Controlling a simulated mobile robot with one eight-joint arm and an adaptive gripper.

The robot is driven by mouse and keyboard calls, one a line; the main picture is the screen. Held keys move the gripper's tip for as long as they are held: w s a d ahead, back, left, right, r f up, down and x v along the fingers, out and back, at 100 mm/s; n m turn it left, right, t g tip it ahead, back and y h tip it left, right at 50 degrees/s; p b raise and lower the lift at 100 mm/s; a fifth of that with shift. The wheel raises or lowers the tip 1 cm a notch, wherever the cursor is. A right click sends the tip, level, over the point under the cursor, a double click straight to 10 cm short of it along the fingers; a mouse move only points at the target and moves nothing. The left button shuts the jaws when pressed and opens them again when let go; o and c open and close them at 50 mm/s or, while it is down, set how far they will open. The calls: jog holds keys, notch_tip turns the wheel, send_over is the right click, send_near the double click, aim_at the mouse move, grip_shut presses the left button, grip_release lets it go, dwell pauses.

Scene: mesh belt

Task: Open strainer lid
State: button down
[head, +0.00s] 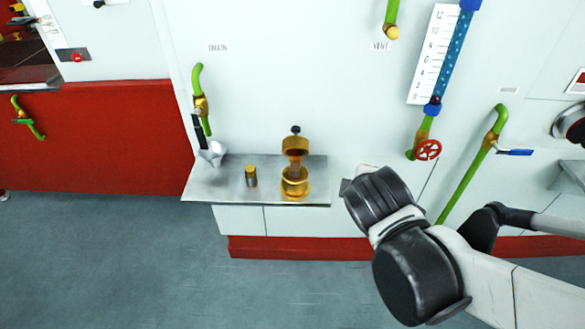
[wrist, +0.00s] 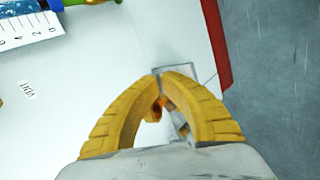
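The brass strainer (head: 295,183) stands upright on a grey metal shelf. Its brass upper part, with a black knob on top (head: 295,146), sits above a narrower, darker middle. I cannot tell how the lid is joined. In the wrist view my gripper (wrist: 162,76) shows two curved yellow fingers whose tips meet, with nothing held at them. Brass-coloured parts (wrist: 154,108) show through the gap behind the fingers, partly hidden. In the head view my wrist is to the right of the strainer, apart from it, and the fingers are hidden.
The shelf (head: 228,190) also holds a small brass-topped cylinder (head: 251,177) and a silver funnel (head: 213,153) below a green drain pipe (head: 198,78). A red handwheel (head: 428,150) and a blue-handled valve (head: 514,152) are on the right. The floor at left is clear.

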aim_at(296, 140)
jog(key=w+a+f+n+t+y+b, duration=0.1)
jog(key=w+a+f+n+t+b, duration=0.15)
jog(key=a+n, duration=0.65)
jog(key=w+a+f+n+t+b, duration=0.15)
jog(key=a+f+n+t, duration=0.35)
jog(key=n, duration=0.7)
jog(key=w, duration=0.4)
jog(key=w+g, duration=0.1)
jog(key=w, duration=0.2)
jog(key=w+a+g, duration=0.1)
jog(key=w, duration=0.3)
jog(key=shift+w+f+b, duration=0.3)
jog(key=shift+b, duration=0.05)
jog(key=shift+w+r, duration=0.5)
jog(key=shift+w, duration=0.25)
jog(key=shift+g+y, duration=0.25)
jog(key=shift+y, duration=0.15)
jog(key=shift+w+r+g+p, duration=0.2)
jog(key=shift+r+g+p, duration=0.1)
jog(key=shift+p, duration=0.25)
